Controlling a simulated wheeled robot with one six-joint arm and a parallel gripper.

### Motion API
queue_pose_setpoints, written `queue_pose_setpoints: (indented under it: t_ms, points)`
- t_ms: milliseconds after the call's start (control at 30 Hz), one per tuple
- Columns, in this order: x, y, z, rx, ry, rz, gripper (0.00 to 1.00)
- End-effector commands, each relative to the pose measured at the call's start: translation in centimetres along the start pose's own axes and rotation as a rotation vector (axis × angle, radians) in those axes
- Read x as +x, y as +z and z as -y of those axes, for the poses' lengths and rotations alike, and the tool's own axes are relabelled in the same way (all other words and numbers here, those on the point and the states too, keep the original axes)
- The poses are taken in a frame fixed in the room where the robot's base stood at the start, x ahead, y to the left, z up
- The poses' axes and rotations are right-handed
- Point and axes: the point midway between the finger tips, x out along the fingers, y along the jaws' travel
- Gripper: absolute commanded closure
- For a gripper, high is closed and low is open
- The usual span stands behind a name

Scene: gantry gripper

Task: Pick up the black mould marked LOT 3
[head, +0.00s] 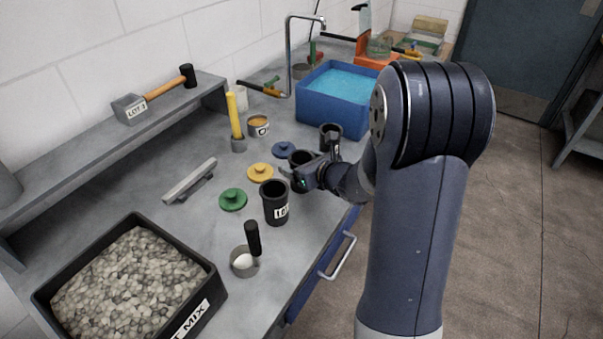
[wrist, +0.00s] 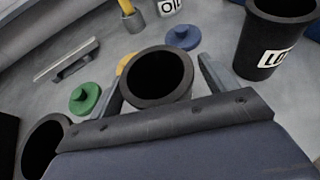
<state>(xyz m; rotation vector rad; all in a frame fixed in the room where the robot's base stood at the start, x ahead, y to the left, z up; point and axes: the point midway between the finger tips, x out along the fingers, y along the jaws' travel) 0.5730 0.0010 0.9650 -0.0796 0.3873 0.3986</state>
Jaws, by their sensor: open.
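Three black cup-shaped moulds stand in a row near the bench's front edge. The middle mould (head: 299,157) is partly hidden by my gripper (head: 311,160); its open mouth shows in the wrist view (wrist: 157,80). My gripper is open, with one finger on each side of the middle mould and a gap visible at the right finger. The near mould (head: 274,204) has a white label starting "LO"; its rim shows at the wrist view's left. The far mould (head: 330,135) shows a cut-off "LO" label in the wrist view (wrist: 262,85). I cannot read any mould's number.
Green (head: 232,199), yellow (head: 260,172) and blue (head: 283,149) lids lie behind the moulds. A small cup (head: 243,265) with a black-handled tool stands nearer, beside a stone-filled tray (head: 212,283). A blue water basin (head: 330,117) is farther back.

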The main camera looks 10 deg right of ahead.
Motion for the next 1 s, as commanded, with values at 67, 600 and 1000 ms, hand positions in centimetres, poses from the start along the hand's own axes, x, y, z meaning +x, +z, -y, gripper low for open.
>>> queue_pose_setpoints:
  t_ms: [67, 600, 1000]
  points:
    - [-0.02, 0.00, 0.01, 0.000, 0.000, 0.000, 0.21]
    - [-0.04, -0.01, 0.02, 0.001, 0.000, 0.000, 0.65]
    - [-0.17, 0.35, 0.03, 0.000, -0.001, 0.001, 0.69]
